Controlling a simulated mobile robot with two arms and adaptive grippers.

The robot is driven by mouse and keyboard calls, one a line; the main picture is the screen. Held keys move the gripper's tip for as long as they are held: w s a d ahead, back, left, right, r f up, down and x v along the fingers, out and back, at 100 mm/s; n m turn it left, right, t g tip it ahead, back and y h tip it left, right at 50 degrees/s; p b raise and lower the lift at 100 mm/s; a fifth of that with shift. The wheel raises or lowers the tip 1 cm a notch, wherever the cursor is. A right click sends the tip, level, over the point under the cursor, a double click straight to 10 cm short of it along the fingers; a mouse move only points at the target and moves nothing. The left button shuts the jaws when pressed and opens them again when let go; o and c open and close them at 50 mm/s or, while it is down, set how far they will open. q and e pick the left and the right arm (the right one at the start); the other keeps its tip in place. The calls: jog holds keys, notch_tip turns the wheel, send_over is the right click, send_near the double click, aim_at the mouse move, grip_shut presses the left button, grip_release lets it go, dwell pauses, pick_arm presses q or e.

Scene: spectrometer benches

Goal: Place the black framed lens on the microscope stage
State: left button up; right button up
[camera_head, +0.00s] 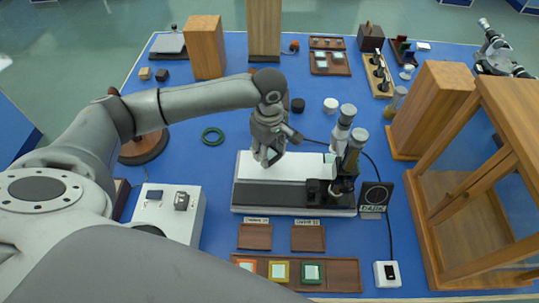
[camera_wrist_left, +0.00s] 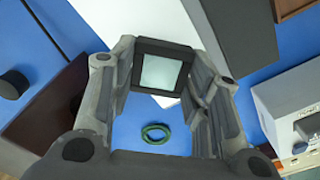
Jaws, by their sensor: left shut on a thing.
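In the left wrist view, a square black framed lens (camera_wrist_left: 162,68) with a pale pane sits between the fingertips of my left gripper (camera_wrist_left: 160,84), which is shut on it. In the head view this gripper (camera_head: 266,158) is over the white bench top, left of the microscope (camera_head: 342,135). The lens is hard to make out there. The microscope has two upright tubes at the right end of the long white and black base (camera_head: 255,198). Its dark stage (camera_head: 320,191) is low beside the tubes and partly hidden. My right gripper is not in view.
A front tray (camera_head: 345,275) holds orange, yellow and green framed pieces. Two small brown trays (camera_head: 255,237) lie behind it.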

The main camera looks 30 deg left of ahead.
aim_at(270, 152)
pick_arm(q)
jog(key=shift+w+a+f, duration=0.15)
jog(key=shift+w+f, duration=0.25)
jog(key=shift+f, duration=0.1)
jog(key=shift+s+f+p, duration=0.1)
jog(key=shift+f+p, duration=0.4)
jog(key=shift+f, duration=0.95)
jog(key=shift+f, duration=0.1)
jog(key=o, duration=1)
notch_tip(270, 152, up, 12)
jog(key=shift+f+b, duration=0.15)
jog(key=shift+b, duration=0.65)
jog(key=shift+r, duration=0.3)
